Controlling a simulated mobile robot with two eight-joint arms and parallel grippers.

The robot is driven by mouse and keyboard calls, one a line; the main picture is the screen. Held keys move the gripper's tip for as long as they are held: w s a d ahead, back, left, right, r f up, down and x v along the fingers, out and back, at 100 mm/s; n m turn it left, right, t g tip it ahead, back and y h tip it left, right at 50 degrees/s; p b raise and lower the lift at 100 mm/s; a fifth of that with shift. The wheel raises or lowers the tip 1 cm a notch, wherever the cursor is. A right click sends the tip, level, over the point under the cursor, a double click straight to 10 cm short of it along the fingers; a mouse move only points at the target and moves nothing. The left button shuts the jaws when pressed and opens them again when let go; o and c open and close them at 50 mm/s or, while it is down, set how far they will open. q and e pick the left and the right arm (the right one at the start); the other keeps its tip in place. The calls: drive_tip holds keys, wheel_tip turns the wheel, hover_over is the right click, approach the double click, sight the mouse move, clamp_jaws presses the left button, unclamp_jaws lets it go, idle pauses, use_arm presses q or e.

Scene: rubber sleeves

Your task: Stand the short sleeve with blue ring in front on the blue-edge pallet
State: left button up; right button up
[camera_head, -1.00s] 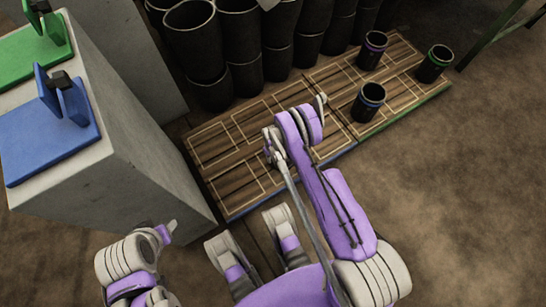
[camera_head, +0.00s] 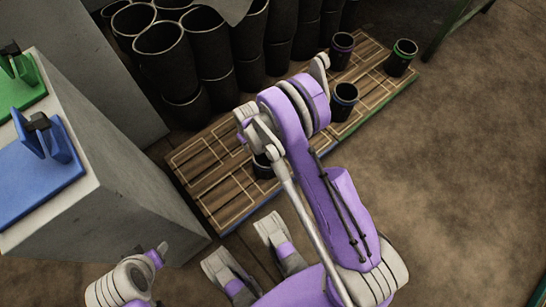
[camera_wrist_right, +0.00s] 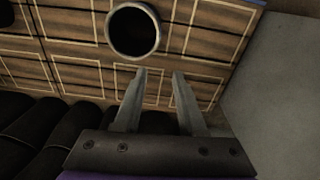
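A short black sleeve (camera_head: 262,166) stands on the blue-edge pallet (camera_head: 222,208), partly hidden by my right arm. Its open top shows in the right wrist view (camera_wrist_right: 134,31); I cannot tell its ring colour. My right gripper (camera_wrist_right: 159,72) is open and empty, its fingertips beside the sleeve and apart from it in that view. In the head view its fingers are hidden by the arm. Another short sleeve with a blue ring (camera_head: 344,103) stands on the green-edge pallet (camera_head: 375,106). My left gripper (camera_head: 161,250) is low at the left, away from the pallets; its opening is unclear.
Short sleeves with a purple ring (camera_head: 341,52) and a green ring (camera_head: 401,60) stand on the green-edge pallet. Tall black sleeves (camera_head: 165,62) crowd behind the pallets. A grey block (camera_head: 120,195) bearing blue (camera_head: 38,185) and green fixtures is at left. Floor at right is clear.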

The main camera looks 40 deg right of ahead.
drive_tip(key=s+a+r+t, duration=0.1)
drive_tip(key=s+r, duration=0.2)
drive_tip(key=r, duration=0.6)
drive_tip(key=s+a+r+t, duration=0.1)
drive_tip(key=s+r, duration=0.3)
drive_tip(key=r, duration=0.6)
drive_tip(key=s+a+r, duration=0.1)
drive_tip(key=s+r, duration=0.2)
drive_tip(key=s, duration=0.4)
drive_tip(key=s+a+r+m+t, duration=0.1)
drive_tip(key=s+r, duration=0.3)
drive_tip(key=s, duration=0.4)
drive_tip(key=shift+s+r+t, duration=0.15)
drive_tip(key=shift+s+t, duration=0.15)
